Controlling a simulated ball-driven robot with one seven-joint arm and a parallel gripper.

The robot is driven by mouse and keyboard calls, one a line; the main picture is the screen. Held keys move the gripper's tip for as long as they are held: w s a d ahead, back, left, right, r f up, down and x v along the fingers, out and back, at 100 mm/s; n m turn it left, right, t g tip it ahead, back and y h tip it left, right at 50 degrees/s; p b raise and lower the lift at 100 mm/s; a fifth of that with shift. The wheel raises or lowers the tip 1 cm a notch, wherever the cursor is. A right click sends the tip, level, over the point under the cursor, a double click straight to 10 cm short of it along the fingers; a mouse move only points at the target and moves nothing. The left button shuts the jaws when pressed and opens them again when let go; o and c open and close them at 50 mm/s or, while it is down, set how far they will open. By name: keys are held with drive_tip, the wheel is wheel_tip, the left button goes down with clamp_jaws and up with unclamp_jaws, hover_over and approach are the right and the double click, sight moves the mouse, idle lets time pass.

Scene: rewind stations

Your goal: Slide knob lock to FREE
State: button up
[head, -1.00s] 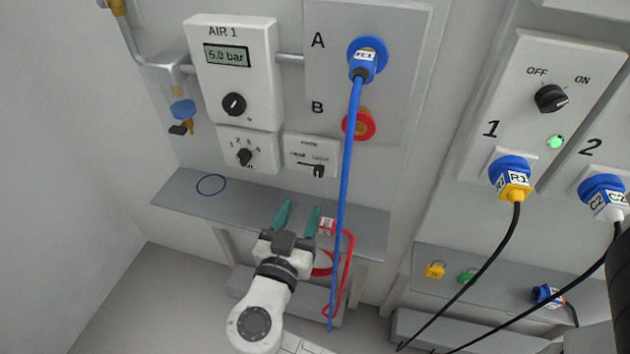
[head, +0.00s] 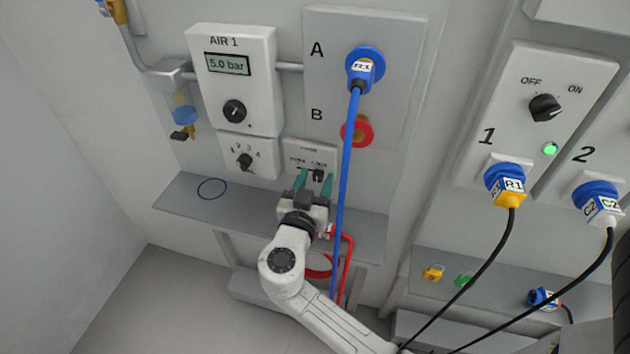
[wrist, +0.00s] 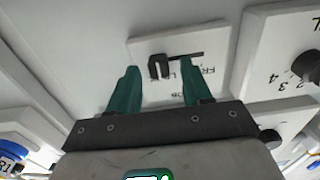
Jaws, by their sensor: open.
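The lock plate (head: 302,150) is a small white panel below the AIR 1 box, with a horizontal slot. Its dark slide knob (head: 318,175) sits at the slot's right end, on the LOCK side; the FREE lettering is on the left. In the wrist view, which is turned upside down, the knob (wrist: 157,66) is at the slot's left end. My gripper (head: 314,180) is open and empty, its two teal fingers pointing at the plate. The knob appears between the fingertips in both views. I cannot tell whether the fingers reach around it. The fingers partly cover the plate's lower part.
A blue cable (head: 346,200) hangs just right of my gripper from socket A. A grey shelf (head: 250,212) lies below, with a blue ring (head: 212,188) on it. A four-position dial (head: 245,162) is left of the plate. A red-ringed socket B (head: 358,131) is at upper right.

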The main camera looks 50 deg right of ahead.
drive_tip(key=shift+c, duration=0.2)
clamp_jaws()
idle(0.4)
